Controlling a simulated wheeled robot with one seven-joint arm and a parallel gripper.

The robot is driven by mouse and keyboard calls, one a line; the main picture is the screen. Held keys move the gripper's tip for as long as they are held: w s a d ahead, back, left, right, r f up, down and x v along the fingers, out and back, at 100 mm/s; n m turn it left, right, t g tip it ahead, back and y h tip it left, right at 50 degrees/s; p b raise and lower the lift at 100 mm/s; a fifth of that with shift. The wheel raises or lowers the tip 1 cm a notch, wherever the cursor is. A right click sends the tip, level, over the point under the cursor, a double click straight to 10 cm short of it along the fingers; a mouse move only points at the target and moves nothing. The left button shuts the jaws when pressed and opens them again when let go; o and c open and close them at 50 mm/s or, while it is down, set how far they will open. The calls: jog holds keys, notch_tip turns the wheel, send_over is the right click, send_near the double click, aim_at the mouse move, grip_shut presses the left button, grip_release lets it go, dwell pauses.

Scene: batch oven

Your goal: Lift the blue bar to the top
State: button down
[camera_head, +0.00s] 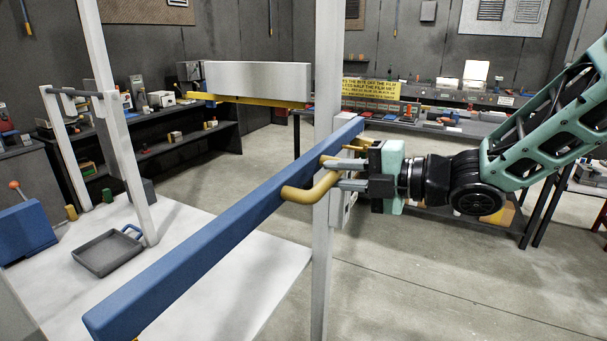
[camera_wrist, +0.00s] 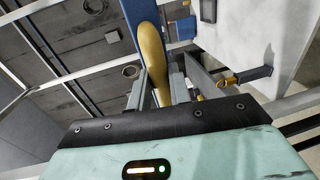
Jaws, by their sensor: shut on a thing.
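The blue bar (camera_head: 215,232) runs slantwise across the head view, from the lower left up to a white upright post (camera_head: 326,110) near the middle. A curved yellow handle (camera_head: 298,195) sticks out from the bar near that post. My gripper (camera_head: 338,173) reaches in from the right and is shut on the yellow handle. In the wrist view the handle (camera_wrist: 152,55) lies between the fingers of my gripper (camera_wrist: 158,85), with part of the blue bar (camera_wrist: 130,12) behind it. The bar's near end hangs over the white surface; its underside is mostly hidden.
A white panel with a yellow lower edge (camera_head: 258,78) stands behind the bar. A grey tray (camera_head: 105,252) lies on the white base (camera_head: 190,245) at left, near a white frame (camera_head: 130,165). Shelves line the back wall. Open floor (camera_head: 430,280) lies right of the post.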

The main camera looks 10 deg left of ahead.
jog(key=shift+w+r+p, duration=0.1)
jog(key=shift+r+p, duration=0.9)
jog(key=shift+r, duration=1.35)
jog(key=c, duration=1)
grip_release()
jog(key=shift+f, duration=0.2)
jog(key=shift+d, duration=0.1)
jog(key=v, duration=0.8)
jog(key=shift+f, duration=0.1)
